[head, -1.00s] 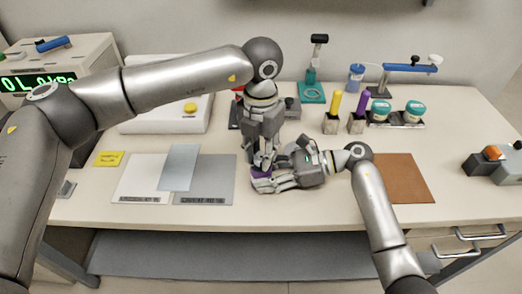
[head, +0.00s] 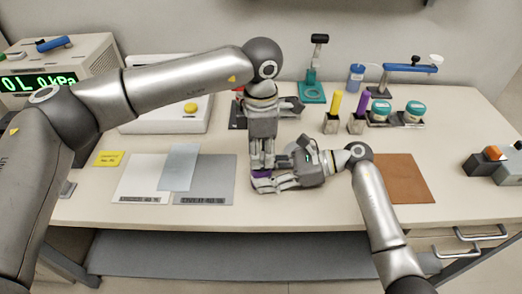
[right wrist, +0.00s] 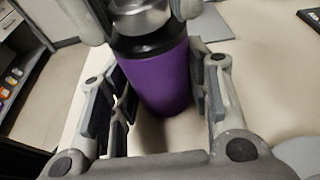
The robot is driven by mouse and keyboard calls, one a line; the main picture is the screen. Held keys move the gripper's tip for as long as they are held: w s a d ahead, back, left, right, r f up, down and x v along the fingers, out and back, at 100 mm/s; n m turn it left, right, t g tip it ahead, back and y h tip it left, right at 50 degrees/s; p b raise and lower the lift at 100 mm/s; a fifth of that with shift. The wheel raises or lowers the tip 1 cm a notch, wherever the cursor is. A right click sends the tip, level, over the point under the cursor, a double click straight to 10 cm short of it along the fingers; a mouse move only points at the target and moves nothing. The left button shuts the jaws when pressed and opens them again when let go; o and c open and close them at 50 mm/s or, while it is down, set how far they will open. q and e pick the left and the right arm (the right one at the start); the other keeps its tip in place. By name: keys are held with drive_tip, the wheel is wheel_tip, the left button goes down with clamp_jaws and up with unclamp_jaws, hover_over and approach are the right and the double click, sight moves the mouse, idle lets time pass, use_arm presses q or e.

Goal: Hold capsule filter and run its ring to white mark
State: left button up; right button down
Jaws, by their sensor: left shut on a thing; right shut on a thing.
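The capsule filter (right wrist: 158,78) stands upright in the right wrist view, with a purple body, a black collar and a silver top. Only a little of its purple body (head: 261,173) shows in the head view. My right gripper (head: 263,180) is shut on the purple body from the side, with its fingers on both sides in the right wrist view. My left gripper (head: 262,163) points down from above and is shut on the top of the filter, its fingertips flanking the silver part. I cannot make out a white mark; the gripper fingers hide parts of the filter top.
Left of the grippers lie a white mat (head: 135,190), a grey mat (head: 215,185) and a pale sheet (head: 180,166). A brown mat (head: 405,180) lies to the right. Purple and yellow-topped holders and teal-lidded jars (head: 381,108) stand behind. A display box (head: 50,75) is at far left.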

sight(262, 155)
use_arm(q)
drive_tip(key=shift+r+m, duration=0.2)
drive_tip(key=shift+m, duration=1)
use_arm(e)
drive_tip(key=shift+d+f, duration=0.1)
drive_tip(key=shift+f, duration=0.2)
use_arm(q)
drive_tip(key=o, duration=1)
drive_tip(key=shift+o, duration=0.2)
drive_tip(key=shift+f, duration=0.1)
wheel_tip(262, 155, up, 12)
